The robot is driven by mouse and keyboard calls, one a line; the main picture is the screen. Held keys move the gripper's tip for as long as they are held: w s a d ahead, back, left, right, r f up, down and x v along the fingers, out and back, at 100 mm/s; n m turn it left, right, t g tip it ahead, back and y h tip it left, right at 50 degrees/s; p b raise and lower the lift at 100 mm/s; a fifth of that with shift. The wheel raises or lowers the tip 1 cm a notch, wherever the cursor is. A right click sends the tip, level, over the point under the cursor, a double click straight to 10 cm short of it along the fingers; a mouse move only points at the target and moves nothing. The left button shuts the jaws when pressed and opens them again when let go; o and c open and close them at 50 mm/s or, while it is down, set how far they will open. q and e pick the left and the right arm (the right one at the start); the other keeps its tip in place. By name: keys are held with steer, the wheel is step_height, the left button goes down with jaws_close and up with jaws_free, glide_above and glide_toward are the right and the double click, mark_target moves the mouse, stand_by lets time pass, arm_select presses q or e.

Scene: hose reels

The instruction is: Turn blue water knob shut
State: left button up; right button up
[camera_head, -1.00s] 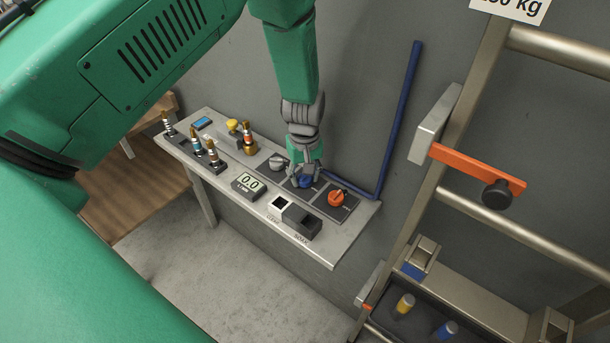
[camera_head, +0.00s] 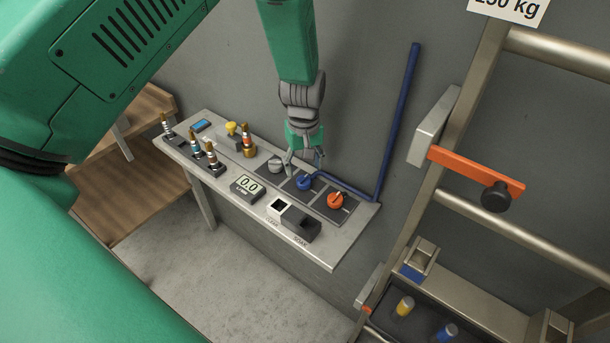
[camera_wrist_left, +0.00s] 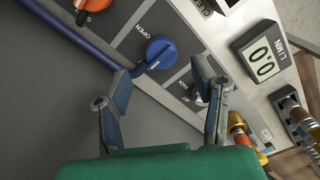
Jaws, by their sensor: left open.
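The blue water knob (camera_head: 304,182) sits on a dark square plate on the grey shelf, between a grey knob (camera_head: 276,165) and an orange knob (camera_head: 336,198). In the left wrist view the blue knob (camera_wrist_left: 161,52) shows beyond my fingertips, with the word OPEN beside it. My left gripper (camera_head: 304,162) is just above and behind the blue knob, apart from it. In the left wrist view its two fingers (camera_wrist_left: 160,82) are spread with nothing between them. My right gripper is not in view.
A blue pipe (camera_head: 400,120) runs down the wall to the shelf. A display (camera_head: 248,185) reading 0.0 and several brass-tipped nozzles (camera_head: 212,154) stand on the shelf to the left. A metal rack with an orange bar (camera_head: 475,170) stands at right.

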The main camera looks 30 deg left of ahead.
mark_target(304, 177)
arm_select(q)
step_height(304, 177, up, 7)
steer(key=shift+r, duration=0.15)
stand_by(0.6)
